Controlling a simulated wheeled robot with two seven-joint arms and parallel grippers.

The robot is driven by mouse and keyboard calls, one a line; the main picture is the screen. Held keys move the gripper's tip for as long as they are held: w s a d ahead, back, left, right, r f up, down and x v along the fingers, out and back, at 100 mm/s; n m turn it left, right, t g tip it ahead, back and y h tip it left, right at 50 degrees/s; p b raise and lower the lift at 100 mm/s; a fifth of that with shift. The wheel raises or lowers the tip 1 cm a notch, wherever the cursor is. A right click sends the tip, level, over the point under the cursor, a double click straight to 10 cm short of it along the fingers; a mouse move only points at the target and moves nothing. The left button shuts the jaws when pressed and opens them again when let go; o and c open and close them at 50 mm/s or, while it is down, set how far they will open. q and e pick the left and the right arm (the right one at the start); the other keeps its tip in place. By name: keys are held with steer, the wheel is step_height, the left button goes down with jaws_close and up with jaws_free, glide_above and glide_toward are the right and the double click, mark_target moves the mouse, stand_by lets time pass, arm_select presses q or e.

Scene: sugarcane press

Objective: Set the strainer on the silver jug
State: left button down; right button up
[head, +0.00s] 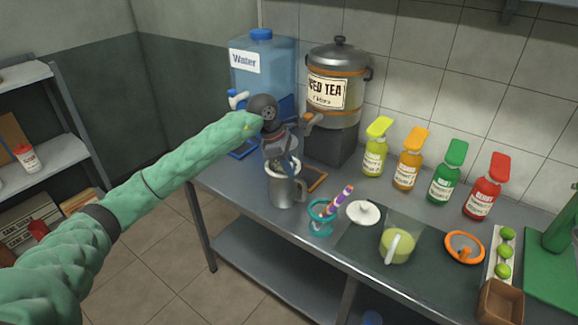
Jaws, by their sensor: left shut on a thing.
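The silver jug (285,193) stands upright on the metal counter, with its handle to the right. My left gripper (283,161) points down directly over the jug's mouth and is shut. What it grips is mostly hidden by the fingers; it appears to be the strainer, at the jug's rim. I cannot tell whether the strainer rests on the rim or is held just above it. My right gripper is not in view.
Behind the jug stand a water dispenser (262,70) and an iced tea urn (337,85). The counter's front edge is close to the jug.

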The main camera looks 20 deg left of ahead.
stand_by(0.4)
arm_select(q)
steer(key=shift+f, duration=0.15)
steer(key=shift+s+f+b, duration=0.1)
steer(key=shift+b, duration=0.45)
stand_by(0.4)
steer(key=c, duration=0.8)
jaws_free()
steer(key=shift+o, duration=0.2)
steer(key=shift+r, duration=0.2)
steer(key=shift+r+p, duration=0.5)
steer(key=shift+r, duration=2.9)
